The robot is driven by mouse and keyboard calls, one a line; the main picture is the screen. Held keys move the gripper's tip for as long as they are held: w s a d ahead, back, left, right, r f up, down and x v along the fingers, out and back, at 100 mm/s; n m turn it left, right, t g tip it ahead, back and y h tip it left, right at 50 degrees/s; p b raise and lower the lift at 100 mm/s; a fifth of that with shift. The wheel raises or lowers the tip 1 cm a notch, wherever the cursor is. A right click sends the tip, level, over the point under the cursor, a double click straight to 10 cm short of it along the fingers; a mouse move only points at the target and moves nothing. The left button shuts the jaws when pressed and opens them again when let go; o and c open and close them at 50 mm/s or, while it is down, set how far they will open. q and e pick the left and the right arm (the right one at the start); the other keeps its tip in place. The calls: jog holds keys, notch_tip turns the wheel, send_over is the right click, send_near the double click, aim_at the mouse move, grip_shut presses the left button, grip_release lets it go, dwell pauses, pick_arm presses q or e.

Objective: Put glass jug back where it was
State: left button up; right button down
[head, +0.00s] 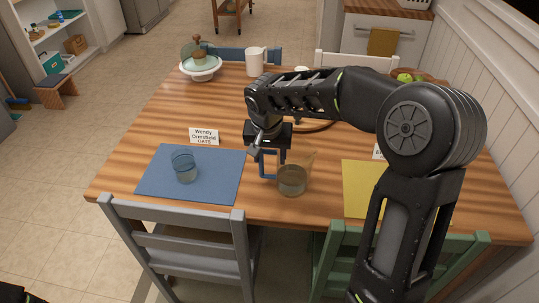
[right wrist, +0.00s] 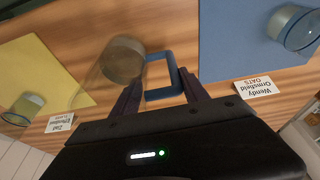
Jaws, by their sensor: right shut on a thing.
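The glass jug (head: 292,180) is clear with a blue handle and a little liquid low inside. It is at the front middle of the wooden table, between the blue and yellow mats. It looks upright; I cannot tell whether its base touches the table. My right gripper (head: 268,150) comes down from above and is shut on the jug's blue handle. In the right wrist view the handle (right wrist: 163,76) sits between the fingers and the jug body (right wrist: 122,60) is to its left. My left gripper is not in view.
A glass (head: 184,167) stands on the blue mat (head: 220,180) by a name card (head: 204,137). The yellow mat (head: 360,190) is partly behind my arm; a second glass (right wrist: 24,108) shows there. A white mug (head: 255,62) and cake stand (head: 200,68) are farther back. Chairs line the front edge.

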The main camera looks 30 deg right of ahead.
jog(key=shift+f, duration=0.1)
jog(key=c, duration=0.6)
grip_release()
jog(key=shift+r, duration=0.3)
jog(key=v, duration=1.1)
jog(key=shift+s+r, duration=0.1)
jog(key=shift+r, duration=0.25)
